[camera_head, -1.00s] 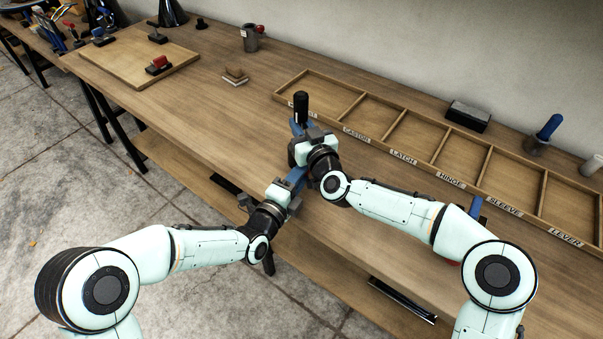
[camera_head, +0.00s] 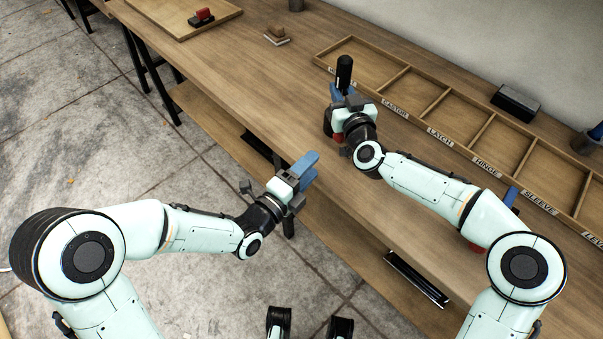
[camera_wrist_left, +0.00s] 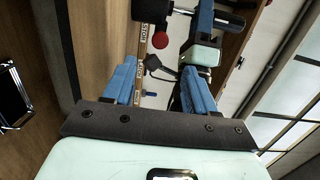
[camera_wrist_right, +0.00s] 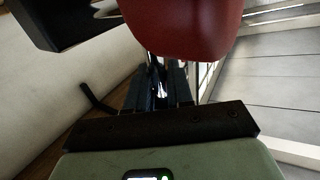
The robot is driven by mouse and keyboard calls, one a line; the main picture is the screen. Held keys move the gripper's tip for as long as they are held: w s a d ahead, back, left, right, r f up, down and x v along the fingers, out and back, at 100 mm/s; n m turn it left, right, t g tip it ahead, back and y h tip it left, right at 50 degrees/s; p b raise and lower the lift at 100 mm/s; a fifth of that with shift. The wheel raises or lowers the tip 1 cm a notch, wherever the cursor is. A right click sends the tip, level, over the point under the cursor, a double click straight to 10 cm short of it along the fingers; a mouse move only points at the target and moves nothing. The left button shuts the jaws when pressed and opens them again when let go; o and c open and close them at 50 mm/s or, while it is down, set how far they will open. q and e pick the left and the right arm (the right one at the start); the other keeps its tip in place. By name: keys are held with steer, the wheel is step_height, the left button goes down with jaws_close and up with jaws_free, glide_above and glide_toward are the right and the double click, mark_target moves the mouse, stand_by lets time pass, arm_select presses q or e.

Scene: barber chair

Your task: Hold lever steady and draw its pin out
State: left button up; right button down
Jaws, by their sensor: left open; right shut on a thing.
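A black upright handle (camera_head: 344,72), seemingly the lever's, rises beside my right gripper (camera_head: 338,96) at the bench's front. In the left wrist view a black cylinder (camera_wrist_left: 150,9) and a red round knob (camera_wrist_left: 160,41) show close to that gripper. My right gripper is shut; in its own view a shiny metal piece (camera_wrist_right: 159,84) lies between the fingers, below a large red part (camera_wrist_right: 185,28). My left gripper (camera_head: 306,168) is open and empty, apart from the handle, lower left beyond the bench edge. I cannot tell which part is the pin.
A wooden compartment tray (camera_head: 385,105) with labels such as CASTOR, LATCH, HINGE and SLEEVE lies along the back. A black block (camera_head: 516,101) stands behind it. A board with a red-topped tool (camera_head: 201,17) lies at upper left.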

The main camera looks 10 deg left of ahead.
arm_select(q)
steer(key=shift+v, duration=1.2)
arm_select(e)
steer(key=c, duration=0.9)
jaws_free()
